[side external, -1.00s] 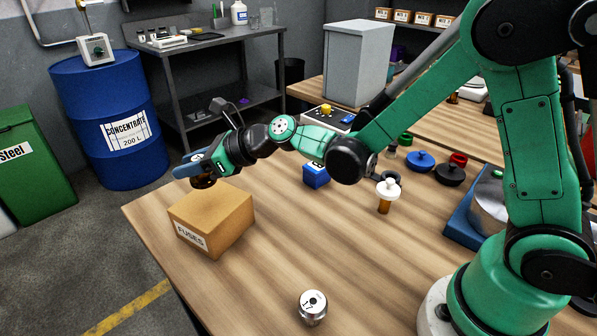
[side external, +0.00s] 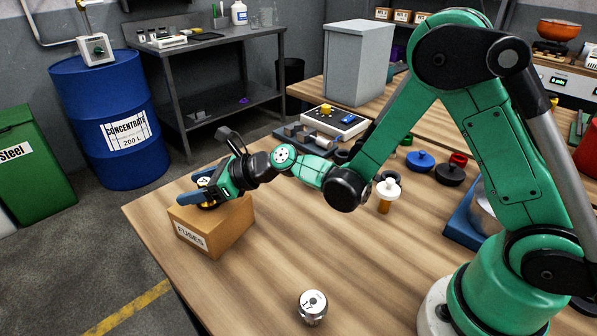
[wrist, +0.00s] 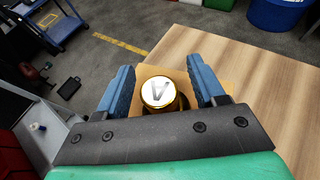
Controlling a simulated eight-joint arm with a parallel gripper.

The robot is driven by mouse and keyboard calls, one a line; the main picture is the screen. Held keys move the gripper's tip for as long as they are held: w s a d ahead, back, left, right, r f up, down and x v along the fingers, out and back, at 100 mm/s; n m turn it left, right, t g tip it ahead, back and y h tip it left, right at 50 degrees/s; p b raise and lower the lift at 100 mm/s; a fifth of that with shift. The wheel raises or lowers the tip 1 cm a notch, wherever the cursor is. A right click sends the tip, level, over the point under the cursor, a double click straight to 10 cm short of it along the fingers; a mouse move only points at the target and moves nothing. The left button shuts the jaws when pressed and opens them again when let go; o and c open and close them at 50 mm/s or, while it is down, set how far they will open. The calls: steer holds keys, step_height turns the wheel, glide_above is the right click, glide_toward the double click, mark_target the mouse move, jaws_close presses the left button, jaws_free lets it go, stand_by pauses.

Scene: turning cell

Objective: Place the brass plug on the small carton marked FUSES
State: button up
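The FUSES carton (side external: 216,236) is a small brown box standing near the table's far left edge. The brass plug (wrist: 158,94) is a short gold cylinder with a pale, marked top. In the side view the plug (side external: 207,205) is at the carton's top, partly hidden by the fingers. My gripper (wrist: 164,88) is around the plug, one blue finger on each side. In the wrist view a gap shows between each finger and the plug, with brown carton visible behind. The gripper (side external: 203,190) is open; the contact between plug and carton is hidden.
A steel cylinder (side external: 312,307) stands at the table's front. The wooden table (side external: 270,245) is clear between carton and cylinder.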

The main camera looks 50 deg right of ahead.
steer(key=shift+r, duration=0.15)
steer(key=shift+s+d+r, duration=0.15)
steer(key=shift+s+d, duration=0.05)
steer(key=s+d+r+n+g+h, duration=0.2)
steer(key=s+d+n+h, duration=0.2)
steer(key=n, duration=1)
steer(key=s+d+r+n+g+h, duration=0.1)
steer(key=s+d+r+n+h, duration=0.2)
steer(key=s+d+n, duration=0.6)
steer(key=s+n+h, duration=0.1)
steer(key=s+n, duration=0.3)
steer(key=n, duration=0.1)
steer(key=shift+r+n+g, duration=0.25)
steer(key=shift+n+g, duration=0.05)
steer(key=shift+g, duration=0.1)
